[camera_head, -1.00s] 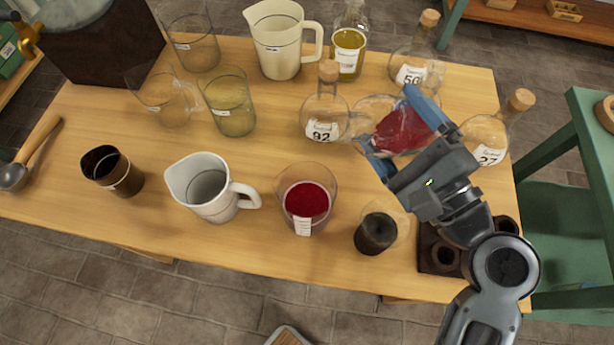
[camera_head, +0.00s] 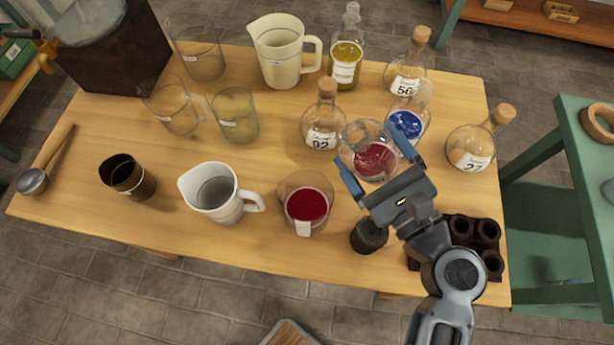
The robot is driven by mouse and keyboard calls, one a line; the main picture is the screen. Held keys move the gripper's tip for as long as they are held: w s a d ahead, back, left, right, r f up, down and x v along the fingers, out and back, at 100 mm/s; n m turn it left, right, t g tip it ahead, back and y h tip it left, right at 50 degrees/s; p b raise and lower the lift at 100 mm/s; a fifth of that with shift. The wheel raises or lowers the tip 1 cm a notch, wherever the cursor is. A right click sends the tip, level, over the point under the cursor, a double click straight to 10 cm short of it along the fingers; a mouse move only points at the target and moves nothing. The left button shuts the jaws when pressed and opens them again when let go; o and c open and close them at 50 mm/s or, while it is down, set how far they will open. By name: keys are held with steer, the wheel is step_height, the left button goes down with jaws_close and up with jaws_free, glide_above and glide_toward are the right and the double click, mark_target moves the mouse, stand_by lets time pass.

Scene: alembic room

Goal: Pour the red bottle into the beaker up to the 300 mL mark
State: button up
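The red bottle (camera_head: 373,160) is a round clear glass flask with red liquid low inside. It stands near upright between the two blue fingers of my gripper (camera_head: 378,155), which appear closed on its sides. I cannot tell whether its base touches the table. A clear beaker (camera_head: 306,180) stands to the left and nearer the front edge. It holds dark red liquid (camera_head: 307,204) and has a white label on its front. The liquid level against the 300 mL mark is too small to read.
A dark cup (camera_head: 368,238) stands just below my gripper, beside a dark rack (camera_head: 484,232). A white jug (camera_head: 217,193) is left of the beaker. Corked flasks (camera_head: 324,130) (camera_head: 470,148) and a blue-filled flask (camera_head: 406,122) crowd behind and right.

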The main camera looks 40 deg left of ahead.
steer(key=shift+s+a+f+m, duration=0.15)
steer(key=shift+s+m, duration=0.2)
steer(key=shift+m, duration=0.25)
steer(key=shift+s+a+r+m, duration=0.1)
steer(key=shift+s+m, duration=0.2)
steer(key=shift+m, duration=2)
